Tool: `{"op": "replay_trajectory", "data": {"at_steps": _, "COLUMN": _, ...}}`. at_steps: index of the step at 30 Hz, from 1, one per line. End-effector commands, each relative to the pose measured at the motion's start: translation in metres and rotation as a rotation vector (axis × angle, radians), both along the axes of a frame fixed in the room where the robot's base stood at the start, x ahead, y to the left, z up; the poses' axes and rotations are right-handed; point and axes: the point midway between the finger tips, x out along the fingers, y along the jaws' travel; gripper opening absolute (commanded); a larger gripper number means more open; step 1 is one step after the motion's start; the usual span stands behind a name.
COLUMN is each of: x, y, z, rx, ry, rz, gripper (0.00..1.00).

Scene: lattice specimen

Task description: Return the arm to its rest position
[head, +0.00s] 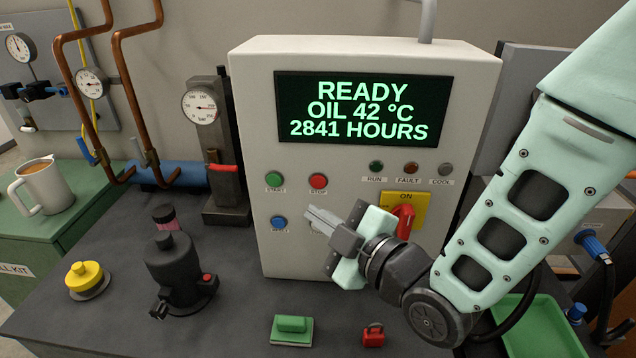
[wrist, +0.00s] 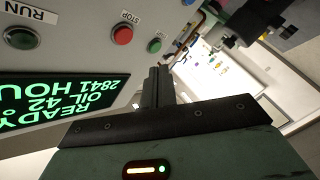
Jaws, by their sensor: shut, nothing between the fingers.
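My arm reaches in from the right in the head view. My gripper (head: 312,214) is shut and empty, in front of the lower part of the white control cabinet (head: 260,180), close to the blue button (head: 279,223). It hides part of a light button and its label. In the wrist view my gripper (wrist: 158,70) shows as closed dark fingers, with the red stop button (wrist: 122,36) and green start button (wrist: 155,45) beyond. I cannot tell whether the fingertips touch the panel. The screen (head: 364,108) reads READY, OIL 42 °C, 2841 HOURS.
A red rotary switch (head: 404,220) on a yellow plate sits right behind my wrist. On the dark bench stand a black canister (head: 175,268), a yellow-knobbed piece (head: 85,277), a green block (head: 291,327) and a red padlock (head: 373,336). A green tray (head: 525,325) lies at right.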

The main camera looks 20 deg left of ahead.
Motion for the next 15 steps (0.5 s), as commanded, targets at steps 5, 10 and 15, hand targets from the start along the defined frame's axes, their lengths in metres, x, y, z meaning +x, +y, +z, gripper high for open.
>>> {"op": "replay_trajectory", "data": {"at_steps": 5, "x": 0.0001, "y": 0.0, "z": -0.0001, "rx": 0.0, "ry": 0.0, "rz": 0.0, "gripper": 0.0}}
{"op": "replay_trajectory", "data": {"at_steps": 10, "x": 0.0002, "y": 0.0001, "z": 0.0, "rx": 0.0, "ry": 0.0, "rz": 0.0, "gripper": 0.0}}
{"op": "replay_trajectory", "data": {"at_steps": 15, "x": 0.0018, "y": -0.0024, "z": -0.0009, "rx": -0.013, "ry": 0.027, "rz": -0.007, "gripper": 0.0}}
